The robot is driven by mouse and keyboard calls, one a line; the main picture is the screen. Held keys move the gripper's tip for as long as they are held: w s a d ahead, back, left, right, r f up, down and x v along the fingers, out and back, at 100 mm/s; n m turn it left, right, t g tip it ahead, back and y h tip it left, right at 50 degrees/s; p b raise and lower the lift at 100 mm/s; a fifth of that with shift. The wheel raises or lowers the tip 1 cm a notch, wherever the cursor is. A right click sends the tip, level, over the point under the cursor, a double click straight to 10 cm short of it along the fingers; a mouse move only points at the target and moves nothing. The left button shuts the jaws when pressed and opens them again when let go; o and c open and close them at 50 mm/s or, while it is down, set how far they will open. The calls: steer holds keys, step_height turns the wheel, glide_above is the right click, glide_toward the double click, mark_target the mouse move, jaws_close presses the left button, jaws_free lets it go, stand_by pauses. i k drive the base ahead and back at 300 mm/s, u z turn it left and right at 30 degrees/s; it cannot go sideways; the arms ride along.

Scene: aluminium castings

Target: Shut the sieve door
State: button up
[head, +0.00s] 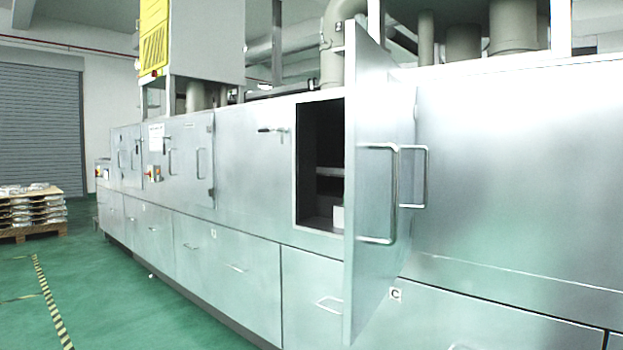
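The sieve door (370,190) is a tall metal panel on the long silver machine, and it stands swung wide open toward me. It has a bar handle (393,195) on the face turned to the right. The dark rectangular opening (322,155) shows to the left of the door, and the door hides its right part. A small pale item (338,215) shows low in the opening. My gripper is not in view.
The machine's front (250,180) runs from near right to far left, with closed doors, handles and lower drawers. The green floor (120,310) is clear at the left, with a striped line. A pallet of castings (35,212) stands far left.

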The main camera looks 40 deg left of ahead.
mark_target(382, 107)
steer(key=u, duration=0.8)
steer(key=i, duration=1.2)
steer(key=u, duration=0.55)
